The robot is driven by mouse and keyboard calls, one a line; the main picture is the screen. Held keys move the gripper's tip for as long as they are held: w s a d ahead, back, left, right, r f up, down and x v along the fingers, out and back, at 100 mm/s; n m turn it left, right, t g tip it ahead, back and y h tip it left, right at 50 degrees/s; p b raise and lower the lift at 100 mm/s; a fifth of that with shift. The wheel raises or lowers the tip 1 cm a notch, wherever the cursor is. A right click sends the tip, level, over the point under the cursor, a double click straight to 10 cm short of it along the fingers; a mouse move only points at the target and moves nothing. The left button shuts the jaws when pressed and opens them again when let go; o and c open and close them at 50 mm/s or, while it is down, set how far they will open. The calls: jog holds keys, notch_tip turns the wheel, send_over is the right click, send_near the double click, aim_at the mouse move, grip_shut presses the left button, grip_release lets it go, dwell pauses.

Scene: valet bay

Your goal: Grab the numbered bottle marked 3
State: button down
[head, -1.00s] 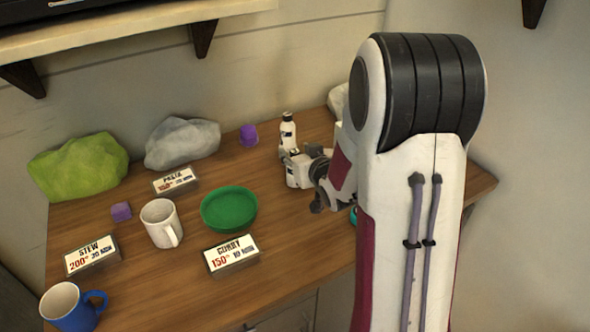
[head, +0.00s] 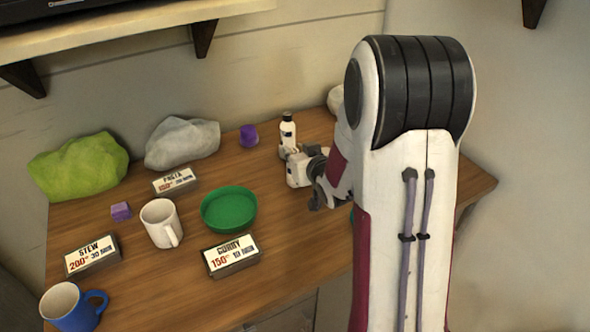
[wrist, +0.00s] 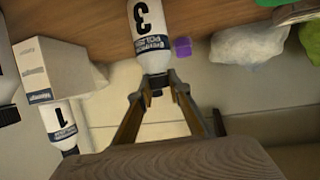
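The white bottle marked 3 (wrist: 146,28) is at the top middle of the wrist view, which shows the scene upside down. Its black cap end lines up with my fingertips. In the head view the white bottle (head: 287,133) stands upright with a dark cap, and its number is not readable there. My gripper (head: 286,152) is low in front of this bottle and overlaps its foot. In the wrist view my gripper (wrist: 160,88) has its two fingertips close together around the line of the cap. Whether they touch it I cannot tell.
A bottle marked 1 (wrist: 62,122) and a pale box (wrist: 45,68) stand to the left in the wrist view. A purple cup (head: 248,136), a grey bag (head: 182,143) and a green dish (head: 229,209) lie left of my gripper. My arm hides the table's right part.

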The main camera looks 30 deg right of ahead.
jog(key=shift+r, duration=0.1)
jog(key=shift+r, duration=4.95)
